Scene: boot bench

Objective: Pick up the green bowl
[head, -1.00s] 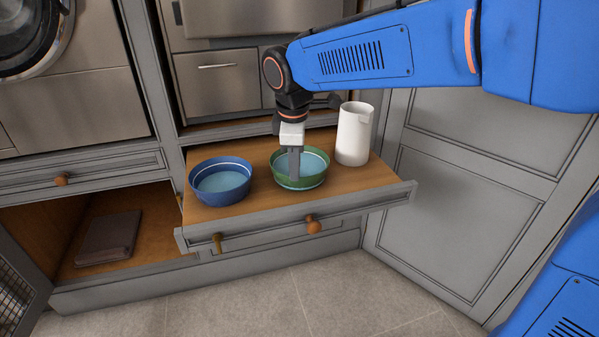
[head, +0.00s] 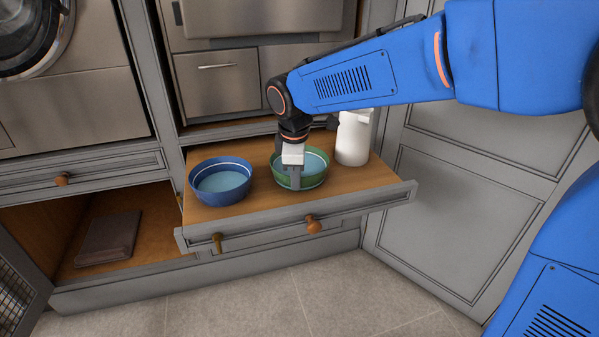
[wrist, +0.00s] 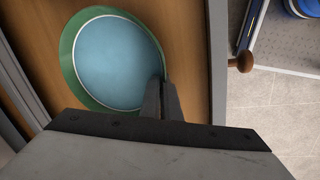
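The green bowl (head: 317,168), green outside with a pale blue inside and a white line below its rim, stands on the pulled-out wooden drawer. It fills the upper left of the wrist view (wrist: 105,62). My gripper (head: 294,184) points down at the bowl's near side. In the wrist view its two dark fingers (wrist: 163,95) are close together at the bowl's rim, shut on the wall. The fingertips' lower ends are partly hidden. The bowl appears to rest on the drawer.
A blue bowl (head: 221,182) stands left of the green bowl. A white pitcher (head: 353,140) stands close on its right, partly behind my arm. The drawer (head: 250,213) has a grey front with knobs. A dark folded item (head: 108,238) lies in the open compartment lower left.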

